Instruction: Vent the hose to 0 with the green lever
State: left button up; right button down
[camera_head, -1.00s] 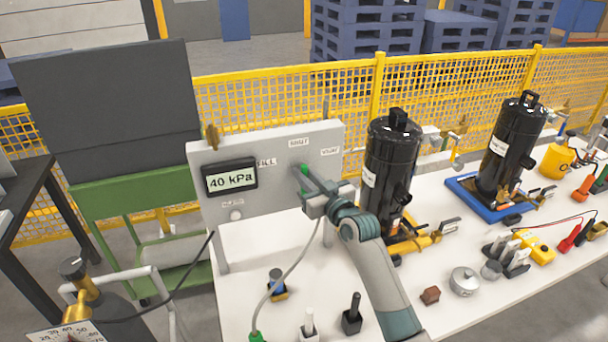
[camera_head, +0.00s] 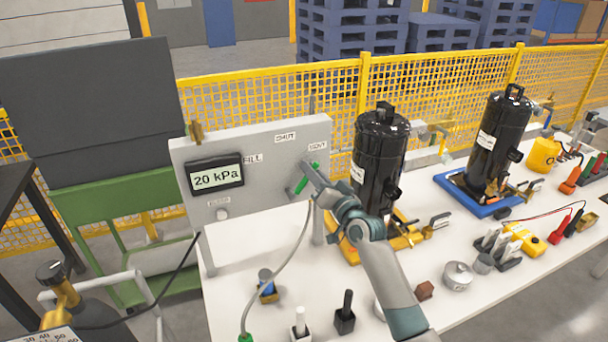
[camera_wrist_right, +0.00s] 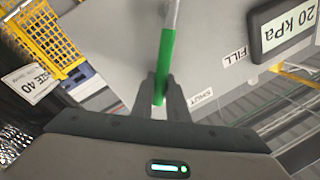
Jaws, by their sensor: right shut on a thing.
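The grey panel (camera_head: 262,165) stands on the white bench, with labels FILL, SHUT and VENT on its face. Its display (camera_head: 215,177) reads 20 kPa. The green lever (camera_head: 301,186) is at the panel's right side, below the VENT label (camera_head: 318,146). My right gripper (camera_head: 311,177) covers part of it. In the right wrist view the gripper (camera_wrist_right: 164,92) is shut on the green lever (camera_wrist_right: 166,55), fingers on both sides. A pale hose (camera_head: 287,263) hangs in front of the panel. My left gripper is out of view.
A black cylinder (camera_head: 378,155) stands close right of my right gripper in a yellow holder. A second black cylinder (camera_head: 497,135) stands on a blue base farther right. Black and white handled pieces (camera_head: 345,318) stand on the bench front. A yellow mesh fence (camera_head: 270,100) runs behind.

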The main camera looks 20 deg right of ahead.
jog(key=shift+d+f+m+t+h+b, duration=0.25)
jog(key=shift+d+f+m, duration=0.2)
jog(key=shift+m, duration=0.35)
jog(key=shift+d+f+m+t+h+b, duration=0.15)
jog(key=shift+d+f+m+b, duration=0.25)
jog(key=shift+m, duration=0.4)
jog(key=shift+d, duration=0.1)
jog(key=c, duration=1.7)
grip_release()
jog(key=shift+c, duration=0.2)
jog(key=b+v, duration=0.4)
jog(key=v, duration=1.3)
jog(key=shift+s+r, duration=0.25)
jog(key=shift+d, duration=0.15)
